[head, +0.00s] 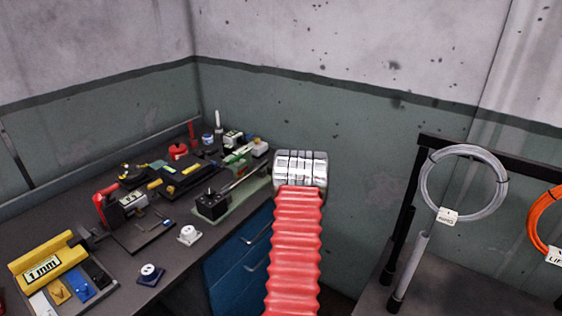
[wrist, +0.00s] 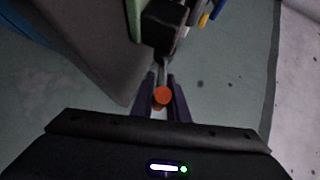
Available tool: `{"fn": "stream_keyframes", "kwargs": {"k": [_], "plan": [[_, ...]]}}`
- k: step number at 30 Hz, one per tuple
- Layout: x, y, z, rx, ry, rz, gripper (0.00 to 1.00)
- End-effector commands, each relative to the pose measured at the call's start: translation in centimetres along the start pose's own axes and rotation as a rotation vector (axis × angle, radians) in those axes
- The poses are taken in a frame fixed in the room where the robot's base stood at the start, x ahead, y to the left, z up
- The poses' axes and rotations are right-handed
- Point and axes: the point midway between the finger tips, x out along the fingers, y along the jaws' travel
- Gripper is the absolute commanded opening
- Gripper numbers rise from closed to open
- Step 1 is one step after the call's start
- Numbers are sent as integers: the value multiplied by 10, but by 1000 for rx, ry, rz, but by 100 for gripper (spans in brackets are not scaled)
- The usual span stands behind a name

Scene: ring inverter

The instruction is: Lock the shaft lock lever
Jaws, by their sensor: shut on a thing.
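In the wrist view, the two dark fingers of my gripper (wrist: 163,100) are closed around an orange knob (wrist: 162,96). The knob is at the end of a thin grey lever (wrist: 163,70). The lever runs up in the picture to a black block (wrist: 166,28) by the bench edge. In the head view, my red arm with its chrome end covers the area at the right end of a green-based device with a metal shaft (head: 245,181). My gripper and the lever are hidden there.
The dark workbench (head: 165,272) carries a yellow block marked 1mm (head: 43,262), a white part (head: 189,235), a dark round part (head: 150,274) and several tools. Blue drawers (head: 242,250) are below. A black rack with a grey cable coil (head: 432,196) stands at right. Green-grey walls close the corner.

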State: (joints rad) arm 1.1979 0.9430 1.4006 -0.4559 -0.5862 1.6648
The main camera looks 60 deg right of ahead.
Motion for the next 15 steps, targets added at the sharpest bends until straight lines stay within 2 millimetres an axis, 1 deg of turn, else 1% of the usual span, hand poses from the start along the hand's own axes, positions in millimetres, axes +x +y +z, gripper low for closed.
{"fn": "stream_keyframes", "kwargs": {"k": [1, 3, 15], "plan": [[-1, 4, -6, 7, 7, 1, 0], [-2, 5, -8, 11, 10, -3, 0], [-4, 8, -11, 15, 13, -2, 0]]}}
